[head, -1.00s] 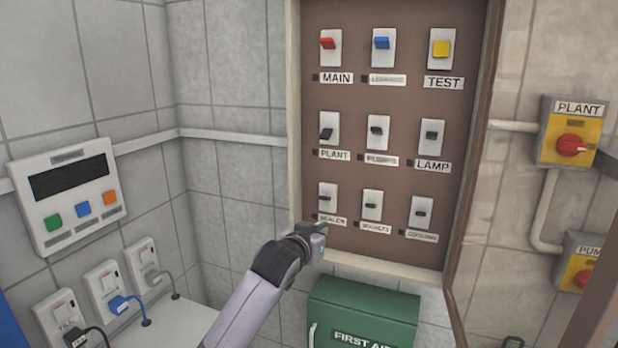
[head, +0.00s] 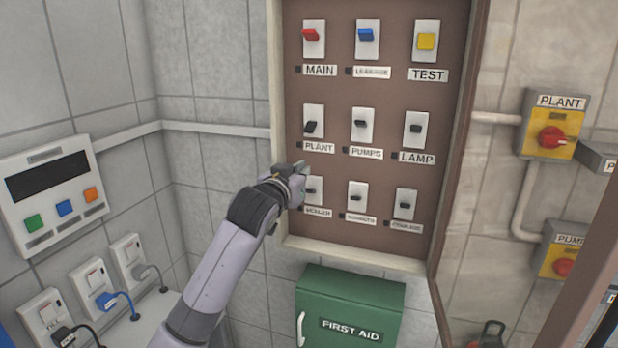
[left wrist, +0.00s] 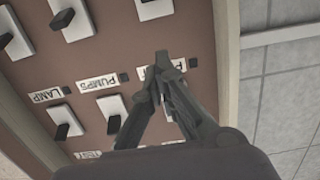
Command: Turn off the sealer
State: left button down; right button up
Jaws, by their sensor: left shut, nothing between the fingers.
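The sealer switch (head: 313,188) is a small dark rocker on a white plate, at the left of the bottom row in the brown panel. Its label sits just under it. My left gripper (head: 299,171) is shut and empty, at the upper left of that plate and covering part of it. In the left wrist view the panel appears upside down. There the shut fingertips (left wrist: 163,60) lie over the plant label, and the sealer plate (left wrist: 152,9) shows only partly at the top edge. I cannot tell whether the fingers touch the panel.
Plant switch (head: 312,127) is just above the gripper, and the pumps switch (head: 360,125) is to its right. The panel frame (head: 277,110) borders the left side. A green first aid box (head: 350,300) is below. Yellow isolators (head: 553,125) are on the right wall.

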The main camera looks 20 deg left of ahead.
aim_at(317, 159)
pick_arm(q)
jog(key=w+p, duration=0.2)
jog(key=w, duration=0.4)
jog(key=shift+w+d+f+p, duration=0.1)
jog(key=shift+w+p, duration=0.1)
jog(key=shift+p, duration=0.15)
jog(key=f+p, duration=0.2)
jog(key=f, duration=0.1)
jog(key=shift+s, duration=0.35)
jog(key=shift+s+f, duration=0.35)
jog(key=shift+f, duration=0.15)
jog(key=shift+w, duration=0.1)
jog(key=shift+f, duration=0.1)
